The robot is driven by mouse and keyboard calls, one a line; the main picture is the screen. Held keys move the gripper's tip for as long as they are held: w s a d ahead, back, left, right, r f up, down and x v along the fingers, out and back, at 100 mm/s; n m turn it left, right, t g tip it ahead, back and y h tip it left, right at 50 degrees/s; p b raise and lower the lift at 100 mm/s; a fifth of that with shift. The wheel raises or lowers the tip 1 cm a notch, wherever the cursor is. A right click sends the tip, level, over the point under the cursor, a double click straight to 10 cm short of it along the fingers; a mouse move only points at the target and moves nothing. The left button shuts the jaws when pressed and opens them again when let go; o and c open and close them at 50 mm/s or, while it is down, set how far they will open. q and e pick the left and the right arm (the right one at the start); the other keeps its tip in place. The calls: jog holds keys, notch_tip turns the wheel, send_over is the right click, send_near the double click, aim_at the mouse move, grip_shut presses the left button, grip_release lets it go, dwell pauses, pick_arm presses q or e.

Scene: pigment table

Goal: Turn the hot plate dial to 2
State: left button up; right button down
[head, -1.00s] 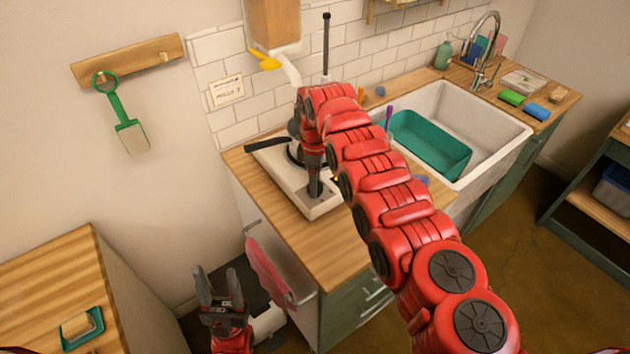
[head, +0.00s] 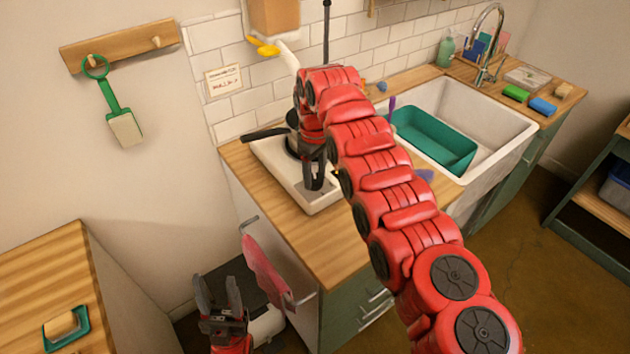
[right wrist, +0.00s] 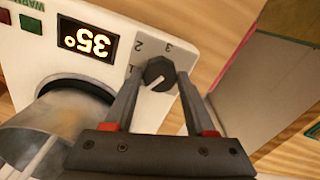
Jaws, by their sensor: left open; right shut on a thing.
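The white hot plate (head: 263,160) stands on the wooden counter, with a dark-handled pan or pot (head: 264,133) on it, partly hidden by my right arm. In the right wrist view the hot plate (right wrist: 32,60) has a lit display (right wrist: 86,40) reading 35°, upside down. Its dark round dial (right wrist: 160,71) has the marks 1, 2 and 3 beside it. A pale line shows on the dial; I cannot tell which mark it points to. My right gripper (right wrist: 158,84) is shut on the dial. My left gripper (head: 220,292) is open and empty, low beside the counter.
A sink with a teal tub (head: 434,140) is to the right of the hot plate. A pink towel (head: 265,268) hangs at the counter's left end. A yellow-tipped spout (head: 264,47) and a black rod (head: 327,40) stand behind. The counter front (head: 300,245) is clear.

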jog(key=m+b, duration=0.2)
jog(key=m, duration=0.1)
jog(key=shift+f+m, duration=0.15)
jog(key=shift+m, duration=0.25)
jog(key=m+b, duration=0.1)
jog(key=m, duration=0.2)
jog(key=shift+m, duration=0.3)
jog(key=m, duration=0.4)
jog(key=shift+r, duration=0.25)
jog(key=m, duration=0.6)
jog(key=shift+m, duration=0.3)
jog(key=shift+c, duration=1.2)
grip_release()
